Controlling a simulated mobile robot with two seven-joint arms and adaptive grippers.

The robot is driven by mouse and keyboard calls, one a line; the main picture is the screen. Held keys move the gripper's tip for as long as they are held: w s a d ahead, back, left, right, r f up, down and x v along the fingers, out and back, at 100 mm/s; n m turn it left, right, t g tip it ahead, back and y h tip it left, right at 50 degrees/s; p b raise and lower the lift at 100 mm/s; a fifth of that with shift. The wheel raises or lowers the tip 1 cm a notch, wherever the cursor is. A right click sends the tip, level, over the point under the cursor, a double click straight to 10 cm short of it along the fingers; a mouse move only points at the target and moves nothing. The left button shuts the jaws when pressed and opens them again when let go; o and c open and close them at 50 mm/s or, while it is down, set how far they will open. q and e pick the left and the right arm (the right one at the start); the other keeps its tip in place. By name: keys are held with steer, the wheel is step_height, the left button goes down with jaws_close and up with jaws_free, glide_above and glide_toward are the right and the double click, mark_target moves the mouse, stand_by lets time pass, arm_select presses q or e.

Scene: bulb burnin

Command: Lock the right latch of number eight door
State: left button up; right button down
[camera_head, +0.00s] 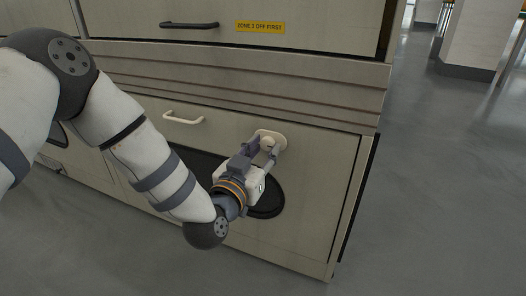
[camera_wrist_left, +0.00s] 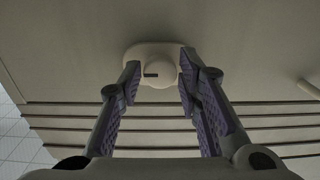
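The right latch is a cream knob on a rounded plate (camera_head: 277,137), near the upper right corner of the lower beige door (camera_head: 318,205). In the left wrist view the round knob (camera_wrist_left: 161,73) shows a short dark horizontal mark on its left side. My left gripper (camera_head: 262,151) reaches up to it from below. Its fingertips (camera_wrist_left: 160,64) stand on either side of the knob, with narrow gaps, so it looks open around the knob. The fingers partly hide the knob in the head view. No door number is readable. My right gripper is not in view.
A cream handle (camera_head: 184,119) is left of the latch on the same door. A dark oval window (camera_head: 264,205) lies behind my left wrist. Ribbed panels and an upper door with a dark handle (camera_head: 189,25) and yellow sign (camera_head: 260,27) are above. Grey floor (camera_head: 440,190) is clear at right.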

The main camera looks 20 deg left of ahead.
arm_select(q)
jaws_close()
steer(key=shift+r+n, duration=0.1)
steer(key=shift+n, duration=0.2)
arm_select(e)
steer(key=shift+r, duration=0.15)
arm_select(q)
steer(key=shift+n+p, duration=0.5)
steer(key=shift+p, duration=0.2)
steer(key=n+p, duration=0.1)
steer(key=n, duration=0.1)
steer(key=shift+n+p, duration=0.3)
steer(key=shift+p, duration=0.05)
steer(key=n+p, duration=0.2)
steer(key=n, duration=0.3)
steer(key=shift+d, duration=0.1)
steer(key=n, duration=0.4)
steer(key=shift+n+p, duration=0.35)
steer(key=shift+n, duration=0.05)
steer(key=shift+d+n, duration=0.1)
steer(key=shift+n, duration=1.8)
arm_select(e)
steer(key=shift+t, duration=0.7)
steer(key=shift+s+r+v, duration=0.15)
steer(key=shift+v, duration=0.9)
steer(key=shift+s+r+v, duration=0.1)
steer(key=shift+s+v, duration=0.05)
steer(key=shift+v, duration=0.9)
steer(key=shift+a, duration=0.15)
